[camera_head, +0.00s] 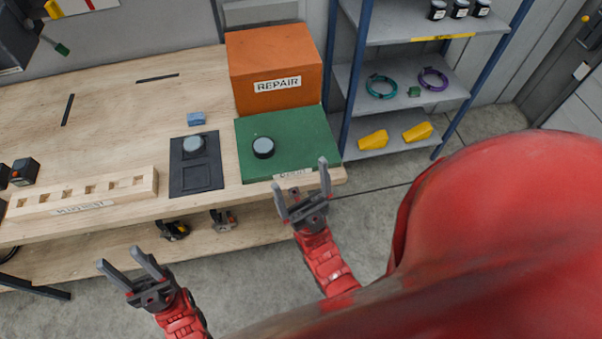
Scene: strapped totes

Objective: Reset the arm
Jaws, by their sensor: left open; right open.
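My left gripper (127,271) is open and empty, in front of the workbench's front edge at the lower left. My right gripper (300,181) is open and empty, at the front edge of the green mat (300,140), its fingers pointing up in the picture. One right finger overlaps the mat's labelled front edge in the view; I cannot tell whether it touches. Both red arms reach up from the bottom of the picture.
The wooden workbench (100,120) holds an orange REPAIR box (272,62), a dark round-topped piece (263,148), a black tray (196,177) with a grey knob (194,144), a blue block (196,118) and a slotted wooden rest (84,194). A shelf rack (400,75) stands right. Open floor lies below.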

